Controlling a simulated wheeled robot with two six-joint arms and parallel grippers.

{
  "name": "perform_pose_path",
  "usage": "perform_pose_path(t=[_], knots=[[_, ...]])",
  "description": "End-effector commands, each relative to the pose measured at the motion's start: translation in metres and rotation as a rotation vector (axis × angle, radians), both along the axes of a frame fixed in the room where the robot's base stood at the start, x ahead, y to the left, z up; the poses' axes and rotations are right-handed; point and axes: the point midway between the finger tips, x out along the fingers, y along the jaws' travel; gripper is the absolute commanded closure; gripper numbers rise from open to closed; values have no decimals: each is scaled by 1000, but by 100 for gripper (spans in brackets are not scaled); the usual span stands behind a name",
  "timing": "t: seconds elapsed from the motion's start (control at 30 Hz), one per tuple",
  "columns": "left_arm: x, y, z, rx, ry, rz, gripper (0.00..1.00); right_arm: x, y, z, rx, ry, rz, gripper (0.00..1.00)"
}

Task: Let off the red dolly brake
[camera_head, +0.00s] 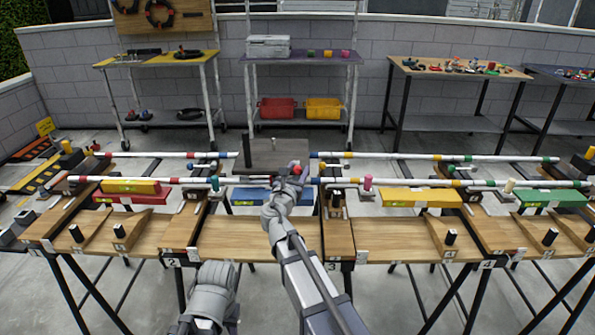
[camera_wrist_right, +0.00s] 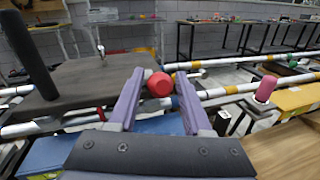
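A dark grey flat dolly (camera_head: 268,155) with an upright black post (camera_head: 246,150) stands past the workbench, between the striped rails. In the right wrist view the dolly deck (camera_wrist_right: 92,82) fills the left side. A red knob (camera_wrist_right: 159,84) sits at the deck's right corner, likely the red brake. My right gripper (camera_wrist_right: 164,76) has its two purple fingers apart, one on each side of the knob. The left finger looks very close to it; contact cannot be told. In the head view my right gripper (camera_head: 291,170) hides most of the knob. My left arm shows only as grey links at the bottom.
Long white rails with coloured bands (camera_head: 440,182) run across behind the wooden bench (camera_head: 235,238). A blue block (camera_head: 262,195) lies below the dolly. A pink peg (camera_wrist_right: 265,90) stands to the right. Shelves (camera_head: 302,58) and tables stand by the wall.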

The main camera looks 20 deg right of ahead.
Motion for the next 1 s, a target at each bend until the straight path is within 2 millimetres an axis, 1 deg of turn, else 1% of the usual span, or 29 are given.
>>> perform_pose_path(t=[0.03, 0.07, 0.4, 1.0], knots=[[0, 0, 0, 0, 0, 0, 50, 0, 0, 0, 0, 0, 0, 58], [0, 0, 0, 0, 0, 0, 50, 0, 0, 0, 0, 0, 0, 61], [0, 0, 0, 0, 0, 0, 50, 0, 0, 0, 0, 0, 0, 99], [0, 0, 0, 0, 0, 0, 50, 0, 0, 0, 0, 0, 0, 100]])
